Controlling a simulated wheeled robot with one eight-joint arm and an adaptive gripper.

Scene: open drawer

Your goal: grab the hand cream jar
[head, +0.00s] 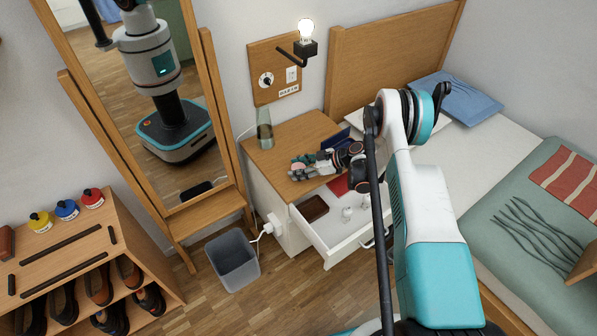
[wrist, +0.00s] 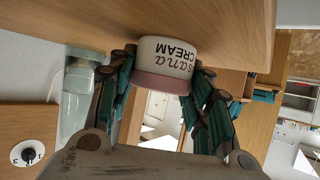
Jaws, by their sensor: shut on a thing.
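The hand cream jar (wrist: 166,60) is cream-white with a pinkish band and the lettering "sana CREAM". In the wrist view it sits between my gripper's (wrist: 163,82) green-and-dark fingers, which are shut on it from both sides. The view is turned over, so the wooden nightstand top (wrist: 215,20) shows above the jar; I cannot tell whether the jar touches it. In the head view my gripper (head: 300,170) is over the left part of the nightstand top (head: 292,136), and only a small pinkish part of the jar (head: 297,165) shows past the fingers.
A glass vase (head: 265,130) stands behind my gripper on the nightstand; it also shows in the wrist view (wrist: 77,95). Below, the open drawer (head: 330,225) holds a brown case (head: 313,208) and small white items. A grey bin (head: 233,262) and a mirror (head: 165,120) are left.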

